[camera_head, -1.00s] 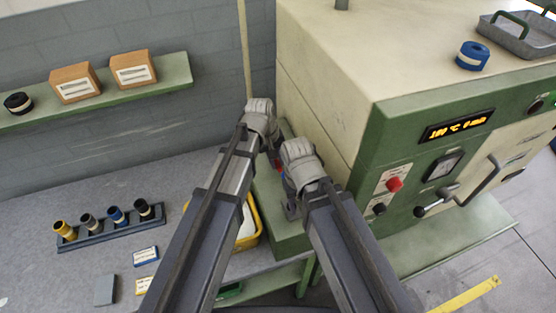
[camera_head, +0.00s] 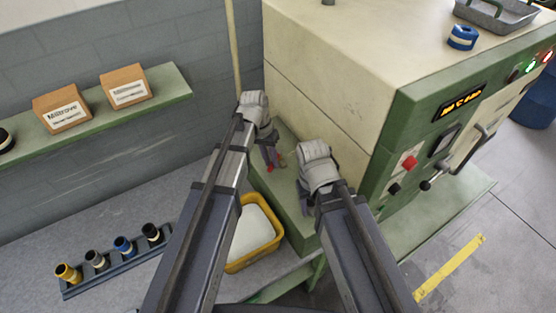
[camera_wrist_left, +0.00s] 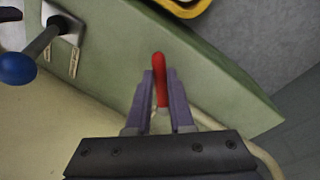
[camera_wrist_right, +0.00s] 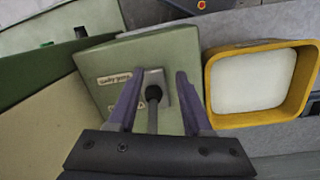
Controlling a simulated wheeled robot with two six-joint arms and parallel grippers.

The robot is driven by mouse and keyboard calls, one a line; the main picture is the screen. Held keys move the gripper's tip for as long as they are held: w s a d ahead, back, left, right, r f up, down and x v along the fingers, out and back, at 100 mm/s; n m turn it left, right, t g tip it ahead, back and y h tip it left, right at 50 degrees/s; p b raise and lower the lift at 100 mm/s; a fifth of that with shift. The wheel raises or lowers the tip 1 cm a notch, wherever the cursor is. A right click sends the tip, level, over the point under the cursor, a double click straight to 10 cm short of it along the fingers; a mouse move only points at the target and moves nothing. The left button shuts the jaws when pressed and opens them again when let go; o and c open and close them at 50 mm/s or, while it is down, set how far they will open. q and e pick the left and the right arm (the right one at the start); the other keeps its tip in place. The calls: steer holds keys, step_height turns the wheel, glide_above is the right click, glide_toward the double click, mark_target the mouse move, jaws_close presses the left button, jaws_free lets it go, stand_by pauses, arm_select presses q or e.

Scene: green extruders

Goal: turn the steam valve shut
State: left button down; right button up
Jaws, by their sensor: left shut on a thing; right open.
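A red handle (camera_wrist_left: 159,82) sits between the fingers of my left gripper (camera_wrist_left: 160,95) in the left wrist view. The left gripper is shut on it. In the head view the left gripper (camera_head: 271,160) is low beside the cream machine, with a little red showing at its tips. My right gripper (camera_head: 306,198) is open over the green ledge. In the right wrist view a dark-knobbed lever (camera_wrist_right: 153,95) on a grey plate stands between its open fingers, apart from them. A blue-ball lever (camera_wrist_left: 17,68) shows in the left wrist view; I cannot tell if it is the same lever.
The cream and green machine (camera_head: 345,70) stands on the right. A yellow tray (camera_head: 277,235) with white contents lies below the grippers. A rack (camera_head: 85,283) with several coloured cylinders is at lower left. A shelf (camera_head: 178,85) holds two boxes.

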arm_select(q)
steer(key=m, duration=0.1)
steer(key=w+a+m, duration=0.1)
steer(key=m, duration=0.1)
steer(key=shift+a+m+g, duration=0.25)
steer(key=shift+m+g, duration=0.05)
arm_select(e)
steer(key=shift+s, duration=0.1)
arm_select(q)
steer(key=shift+w+a+m+g+y, duration=0.2)
steer(key=shift+w+a+m, duration=0.15)
steer(key=shift+m, duration=0.55)
steer(key=shift+w+a+m+g+y, duration=0.1)
steer(key=shift+w+a+m+y, duration=0.2)
steer(key=shift+m, duration=0.6)
steer(key=shift+w, duration=0.1)
steer(key=c, duration=0.8)
jaws_free()
steer(key=shift+r, duration=0.1)
arm_select(e)
steer(key=shift+r, duration=0.1)
